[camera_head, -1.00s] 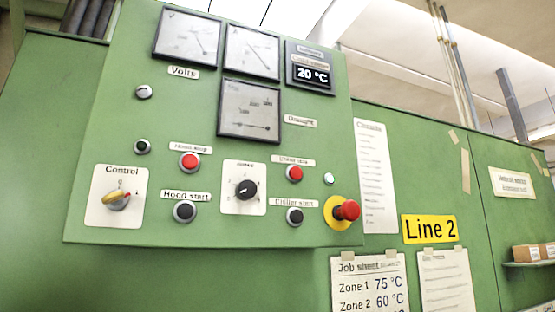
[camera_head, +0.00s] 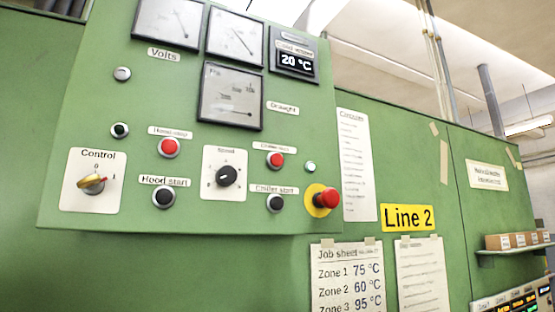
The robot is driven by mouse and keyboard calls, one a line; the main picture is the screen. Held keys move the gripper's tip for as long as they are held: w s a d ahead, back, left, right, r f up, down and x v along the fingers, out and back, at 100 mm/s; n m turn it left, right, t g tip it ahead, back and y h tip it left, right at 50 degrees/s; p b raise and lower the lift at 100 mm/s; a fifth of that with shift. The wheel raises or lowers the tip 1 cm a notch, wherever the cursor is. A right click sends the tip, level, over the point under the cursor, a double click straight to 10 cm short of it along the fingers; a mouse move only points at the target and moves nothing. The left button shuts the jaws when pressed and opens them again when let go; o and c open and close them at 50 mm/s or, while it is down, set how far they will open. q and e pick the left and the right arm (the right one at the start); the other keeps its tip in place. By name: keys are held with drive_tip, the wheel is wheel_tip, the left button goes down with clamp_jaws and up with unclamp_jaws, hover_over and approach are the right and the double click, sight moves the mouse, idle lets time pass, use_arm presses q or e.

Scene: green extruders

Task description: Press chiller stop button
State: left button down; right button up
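The chiller stop button (camera_head: 275,160) is a red round button in a dark ring on the green control panel (camera_head: 110,100). Its small label (camera_head: 274,147) sits just above it and is blurred. The black chiller start button (camera_head: 275,203) is below it, with its own label between. A second red button, the hood stop (camera_head: 168,148), is to the left, above the black hood start button (camera_head: 163,197). Neither of my grippers shows in the head view.
A red emergency mushroom button (camera_head: 326,198) on a yellow disc sticks out at the panel's lower right. The speed knob (camera_head: 226,176) and control switch (camera_head: 92,183) are to the left. A shelf with boxes (camera_head: 513,241) is at the far right.

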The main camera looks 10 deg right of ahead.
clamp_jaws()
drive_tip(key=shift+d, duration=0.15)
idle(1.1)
